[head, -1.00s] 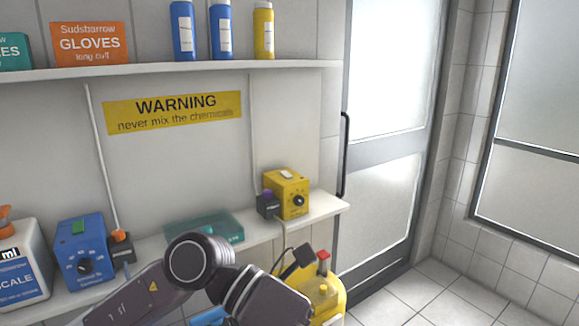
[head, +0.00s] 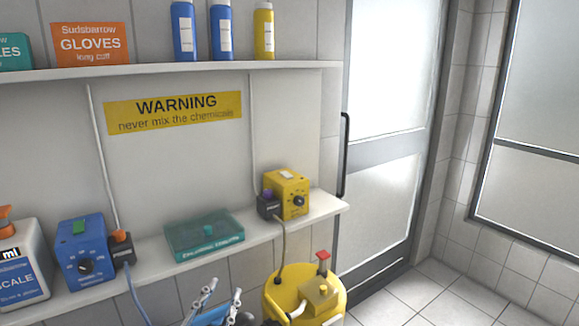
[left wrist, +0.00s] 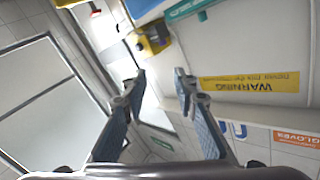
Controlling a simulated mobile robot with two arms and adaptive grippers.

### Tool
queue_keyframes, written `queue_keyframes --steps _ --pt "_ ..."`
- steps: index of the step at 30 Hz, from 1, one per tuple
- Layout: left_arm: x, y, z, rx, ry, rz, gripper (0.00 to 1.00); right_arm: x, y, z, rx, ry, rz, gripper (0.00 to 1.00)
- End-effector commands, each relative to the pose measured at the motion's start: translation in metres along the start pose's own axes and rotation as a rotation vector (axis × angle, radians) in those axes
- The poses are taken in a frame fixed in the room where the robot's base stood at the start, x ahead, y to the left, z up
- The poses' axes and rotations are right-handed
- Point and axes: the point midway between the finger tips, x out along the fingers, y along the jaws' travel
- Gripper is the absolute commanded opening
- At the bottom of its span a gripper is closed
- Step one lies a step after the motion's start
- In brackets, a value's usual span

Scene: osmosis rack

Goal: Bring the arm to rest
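My left gripper (head: 222,297) shows at the bottom edge of the head view, just left of the yellow canister. Its fingers point up and only their upper parts show. In the left wrist view the left gripper (left wrist: 158,75) is open, with a clear gap and nothing between its blue-padded fingers. It appears apart from the shelf and everything on it. The rest of my left arm is out of the head view. My right gripper is in neither view.
The lower shelf (head: 144,262) bears a blue pump box (head: 84,249), a teal case (head: 204,235) and a yellow pump box (head: 288,194). A yellow canister (head: 275,292) stands below its right end. The tiled floor (head: 440,292) by the door (head: 385,150) is clear.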

Motion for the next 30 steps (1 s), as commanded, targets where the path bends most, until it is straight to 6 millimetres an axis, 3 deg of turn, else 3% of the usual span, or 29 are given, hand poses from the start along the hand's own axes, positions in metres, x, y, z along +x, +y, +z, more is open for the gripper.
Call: queue_keyframes --steps 1,3,5,9,12,15,20,21,30 --pt "-0.011 0.003 0.035 -0.034 -0.108 0.009 0.27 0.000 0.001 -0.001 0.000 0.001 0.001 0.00" --pt "-0.029 0.008 0.079 -0.076 -0.254 0.024 0.27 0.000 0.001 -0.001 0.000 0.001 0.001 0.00" --pt "-0.048 0.014 0.115 -0.107 -0.378 0.040 0.27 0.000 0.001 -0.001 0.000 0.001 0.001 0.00" --pt "-0.109 0.033 0.189 -0.178 -0.662 0.090 0.27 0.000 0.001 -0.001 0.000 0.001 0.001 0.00" --pt "-0.156 0.046 0.227 -0.215 -0.840 0.130 0.27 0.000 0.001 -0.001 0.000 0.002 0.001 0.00" --pt "-0.201 0.058 0.253 -0.248 -0.990 0.169 0.27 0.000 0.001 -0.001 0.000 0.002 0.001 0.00" --pt "-0.269 0.075 0.279 -0.288 -1.199 0.232 0.27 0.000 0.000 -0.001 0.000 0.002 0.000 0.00" --pt "-0.276 0.079 0.286 -0.291 -1.227 0.241 0.27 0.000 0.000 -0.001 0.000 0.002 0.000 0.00" --pt "-0.255 0.114 0.371 -0.284 -1.253 0.252 0.27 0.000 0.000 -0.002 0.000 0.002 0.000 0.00"
